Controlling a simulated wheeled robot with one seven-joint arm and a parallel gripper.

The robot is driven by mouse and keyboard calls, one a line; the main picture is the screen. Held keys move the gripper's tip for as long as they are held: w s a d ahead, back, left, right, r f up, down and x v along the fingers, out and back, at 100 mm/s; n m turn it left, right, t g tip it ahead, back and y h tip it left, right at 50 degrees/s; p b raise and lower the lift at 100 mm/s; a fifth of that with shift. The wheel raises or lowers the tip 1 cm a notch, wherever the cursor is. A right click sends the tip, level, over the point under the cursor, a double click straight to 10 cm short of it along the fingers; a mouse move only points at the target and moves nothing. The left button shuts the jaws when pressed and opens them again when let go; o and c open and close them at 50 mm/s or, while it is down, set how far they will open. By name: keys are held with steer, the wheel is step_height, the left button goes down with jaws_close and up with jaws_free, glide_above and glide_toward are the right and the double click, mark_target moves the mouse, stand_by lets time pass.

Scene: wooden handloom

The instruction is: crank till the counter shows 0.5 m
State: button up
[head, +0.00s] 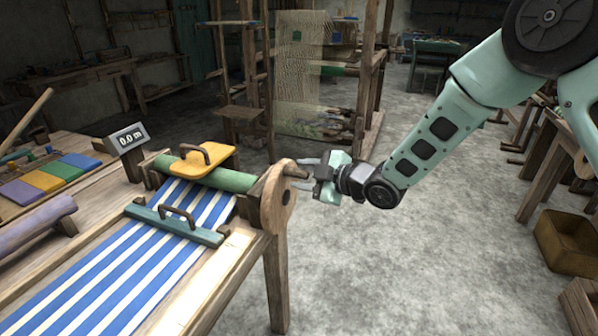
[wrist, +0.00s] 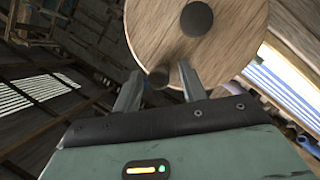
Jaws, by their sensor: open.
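The counter (head: 126,138) stands on a post at the loom's left side and reads 0.0 m. The wooden crank wheel (head: 278,197) is on the right end of the green roller (head: 205,174). Its crank peg (head: 303,185) sticks out to the right, towards my gripper. My gripper (head: 312,173) is open at the wheel's right side. In the wrist view the peg (wrist: 158,77) shows between the two fingertips (wrist: 157,86), with a gap on either side. The wheel (wrist: 185,35) fills the top of that view, with a dark round hub (wrist: 196,18) above the peg.
Blue-and-white striped cloth (head: 110,262) runs to the roller. A teal bar with a handle (head: 172,224) lies across it. A yellow plate with a handle (head: 196,160) sits over the roller. Open floor (head: 400,260) lies right of the loom; a wooden crate (head: 568,243) stands farther right.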

steer(key=shift+x, duration=0.9)
steer(key=shift+c, duration=0.3)
jaws_close()
steer(key=shift+w+d+r+p, duration=0.1)
steer(key=shift+p, duration=0.2)
